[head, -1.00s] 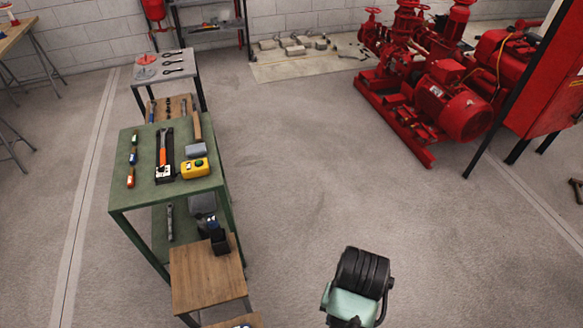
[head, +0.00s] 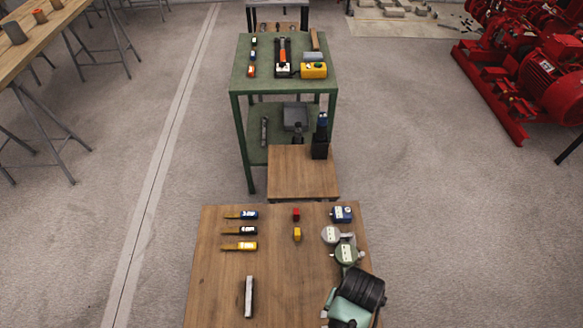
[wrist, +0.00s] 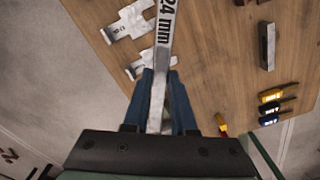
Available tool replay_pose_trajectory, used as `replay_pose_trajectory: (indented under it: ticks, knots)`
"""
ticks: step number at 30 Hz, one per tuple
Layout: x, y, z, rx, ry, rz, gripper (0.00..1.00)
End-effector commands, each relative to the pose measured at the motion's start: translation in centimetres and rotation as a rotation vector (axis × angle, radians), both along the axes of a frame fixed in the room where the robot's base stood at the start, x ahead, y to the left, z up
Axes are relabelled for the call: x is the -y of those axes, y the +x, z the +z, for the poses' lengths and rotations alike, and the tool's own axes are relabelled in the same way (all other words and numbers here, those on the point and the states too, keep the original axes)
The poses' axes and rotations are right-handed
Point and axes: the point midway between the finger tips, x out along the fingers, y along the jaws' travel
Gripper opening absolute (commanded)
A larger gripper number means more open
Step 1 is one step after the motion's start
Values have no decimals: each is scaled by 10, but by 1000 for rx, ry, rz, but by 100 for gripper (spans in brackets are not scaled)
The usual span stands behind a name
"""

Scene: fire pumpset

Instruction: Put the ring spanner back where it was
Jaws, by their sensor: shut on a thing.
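The ring spanner (wrist: 162,40) shows in the wrist view as a flat silver bar marked "24 mm". My gripper (wrist: 160,92) has its blue fingers shut on it. The bar runs from the fingers up past the top edge of the view, so its far end is out of sight. Below it is the wooden tabletop (wrist: 205,45). In the head view my arm's end is over the right front of the wooden table (head: 220,290); the fingers and spanner are hidden there.
Beyond stand a low wooden stand (head: 300,180) and a green table (head: 250,75).

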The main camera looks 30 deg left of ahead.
Motion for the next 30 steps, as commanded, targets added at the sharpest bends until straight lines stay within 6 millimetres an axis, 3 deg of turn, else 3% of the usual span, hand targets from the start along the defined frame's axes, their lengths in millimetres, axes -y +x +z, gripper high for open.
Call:
replay_pose_trajectory:
  ticks: [1,3,9,12,30]
  knots:
    - [-15,-4,-23,2,1,68,0]
    - [-36,-10,-31,5,1,173,0]
    - [-83,-29,-31,7,1,434,0]
    - [-94,-35,-29,6,0,500,0]
    - [-97,-37,-110,4,0,520,0]
